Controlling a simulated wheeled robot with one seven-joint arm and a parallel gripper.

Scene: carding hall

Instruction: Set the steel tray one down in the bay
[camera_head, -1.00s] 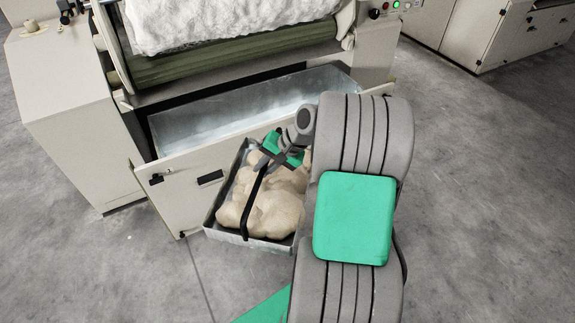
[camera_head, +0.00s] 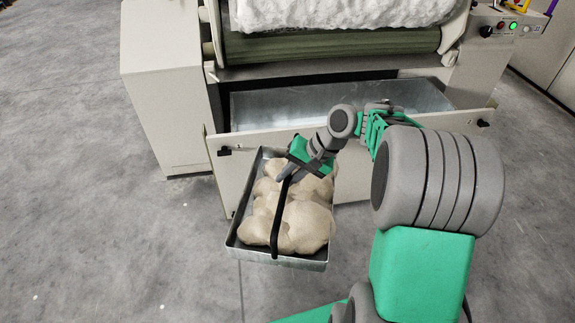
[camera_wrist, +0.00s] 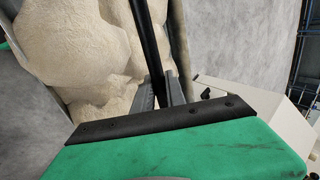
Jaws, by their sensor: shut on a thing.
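The steel tray one (camera_head: 240,241) is a shallow grey metal tray filled with lumpy cream-coloured fibre, with a black bar handle (camera_head: 277,222) over it. My gripper (camera_head: 286,178) is shut on this handle and holds the tray in front of the machine, outside the opening. In the wrist view the handle (camera_wrist: 147,45) runs between the two grey fingers (camera_wrist: 160,92), with the fibre on the left. The bay (camera_head: 300,100) is a long, bare metal-lined opening behind a lowered cream front panel. My arm hides part of it.
The cream front panel (camera_head: 232,180) stands between the tray and the bay, its top edge near the tray's far end. A green roller (camera_head: 320,46) with white fibre (camera_head: 330,12) lies above the bay. A control panel (camera_head: 508,27) is at upper right. Grey floor (camera_head: 110,250) is clear at left.

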